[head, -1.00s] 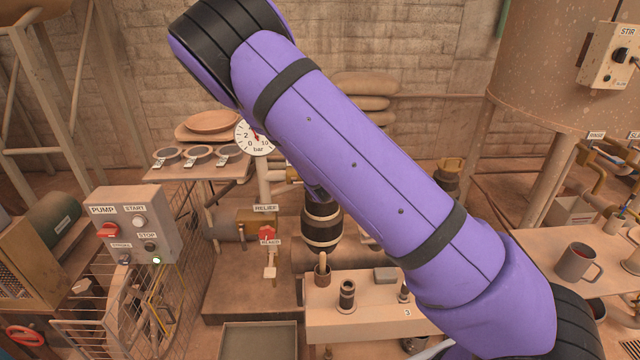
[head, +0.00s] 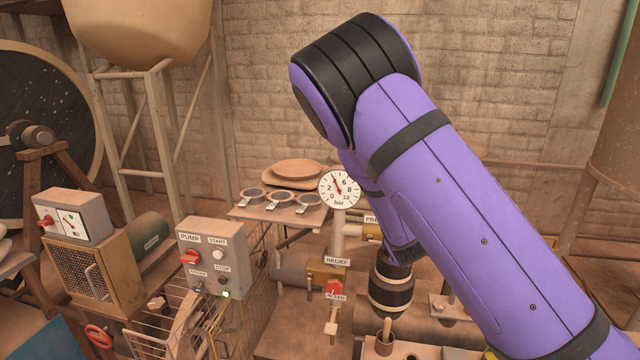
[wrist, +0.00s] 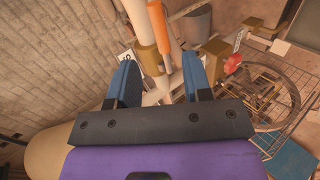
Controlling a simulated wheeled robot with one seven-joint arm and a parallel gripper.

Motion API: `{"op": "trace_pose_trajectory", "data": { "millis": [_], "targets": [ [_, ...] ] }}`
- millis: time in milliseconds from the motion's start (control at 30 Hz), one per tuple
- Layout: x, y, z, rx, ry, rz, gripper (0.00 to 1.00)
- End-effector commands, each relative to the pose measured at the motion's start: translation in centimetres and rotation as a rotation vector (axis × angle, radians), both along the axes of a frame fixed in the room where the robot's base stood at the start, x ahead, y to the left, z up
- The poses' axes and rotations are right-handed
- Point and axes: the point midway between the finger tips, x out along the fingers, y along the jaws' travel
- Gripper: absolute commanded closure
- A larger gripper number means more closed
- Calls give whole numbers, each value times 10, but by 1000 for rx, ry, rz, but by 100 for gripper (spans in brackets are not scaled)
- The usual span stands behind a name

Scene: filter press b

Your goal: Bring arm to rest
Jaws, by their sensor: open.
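My gripper (wrist: 161,85) shows in the wrist view with its two blue fingers spread apart and nothing held between them. Beyond the fingers are a pale upright pipe (wrist: 138,22) and an orange rod (wrist: 165,25), which appear apart from the fingers. In the head view my purple arm runs from the lower right up to a black-banded joint near the top middle, then folds down behind itself. The gripper's fingers are hidden there.
The pump control box (head: 210,258) stands left of my arm with a green light lit. A pressure gauge (head: 339,189) and the red relief handle (head: 333,289) are close to the arm's left side. A wire cage (head: 175,325) stands at lower left. A brick wall (head: 265,90) is behind.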

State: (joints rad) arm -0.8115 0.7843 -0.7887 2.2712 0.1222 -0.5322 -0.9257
Motion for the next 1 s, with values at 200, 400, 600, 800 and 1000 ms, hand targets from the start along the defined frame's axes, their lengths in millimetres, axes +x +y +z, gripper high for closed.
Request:
{"op": "trace_pose_trajectory", "data": {
  "millis": [200,400,600,800,1000],
  "targets": [
    [-21,-9,27,215,56,-148,55],
    [-48,-12,60,421,116,-277,55],
    [-78,-14,100,603,168,-384,55],
    [-114,-15,144,755,211,-472,55],
    [-157,-18,188,874,244,-547,55]
  ]
}}
